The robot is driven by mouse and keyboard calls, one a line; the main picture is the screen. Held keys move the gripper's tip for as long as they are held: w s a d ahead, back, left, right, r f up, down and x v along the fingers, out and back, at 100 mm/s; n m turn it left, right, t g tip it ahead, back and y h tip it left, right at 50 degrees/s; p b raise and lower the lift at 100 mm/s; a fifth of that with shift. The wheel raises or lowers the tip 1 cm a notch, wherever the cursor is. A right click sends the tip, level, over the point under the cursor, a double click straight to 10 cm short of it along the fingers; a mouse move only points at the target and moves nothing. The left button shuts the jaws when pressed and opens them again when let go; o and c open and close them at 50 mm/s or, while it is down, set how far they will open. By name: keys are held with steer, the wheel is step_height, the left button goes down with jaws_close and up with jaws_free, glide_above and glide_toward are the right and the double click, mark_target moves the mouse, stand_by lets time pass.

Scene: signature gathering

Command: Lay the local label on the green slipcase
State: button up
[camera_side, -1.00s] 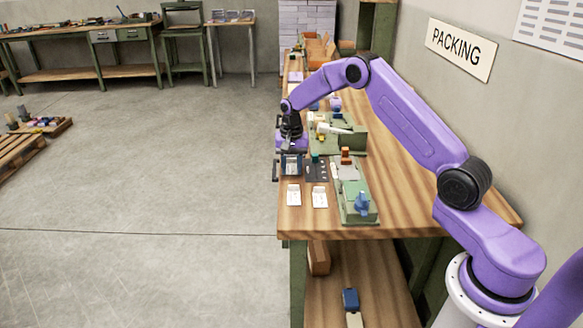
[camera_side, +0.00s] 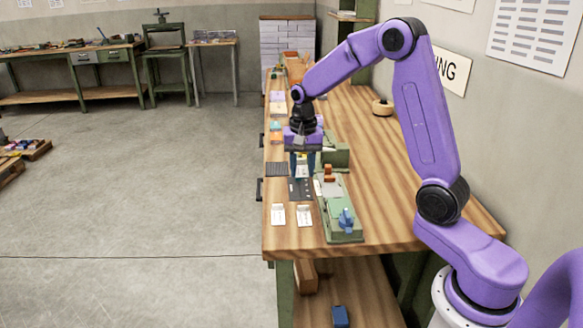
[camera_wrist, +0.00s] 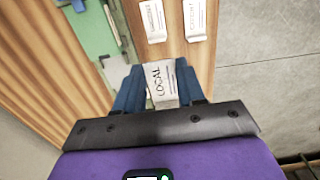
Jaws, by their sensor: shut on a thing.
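My gripper (camera_side: 303,170) is over the near part of the bench, with its blue fingers pointing down. It is shut on a white label printed LOCAL, which shows between the fingers in the wrist view (camera_wrist: 160,82). In the side view the label is a small pale patch between the fingers (camera_side: 302,170). I cannot pick out the green slipcase for certain in either view; the arm and gripper cover part of the bench.
Two white printed cards (camera_side: 278,214) (camera_side: 304,215) lie near the bench's front end. A green fixture with a blue part (camera_side: 341,218) stands right of them. A dark slab (camera_side: 300,190) and a dark ribbed pad (camera_side: 277,169) lie by the gripper.

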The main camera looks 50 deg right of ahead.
steer(key=s+r, duration=0.3)
steer(key=s, duration=0.9)
steer(key=s+r, duration=0.2)
steer(key=s, duration=1)
glide_above(341, 211)
steer(key=f, duration=0.9)
steer(key=shift+s, duration=0.25)
steer(key=shift+w+d+f, duration=0.15)
steer(key=shift+w+f, duration=0.15)
steer(key=shift+f, duration=1.6)
steer(key=shift+f, duration=0.2)
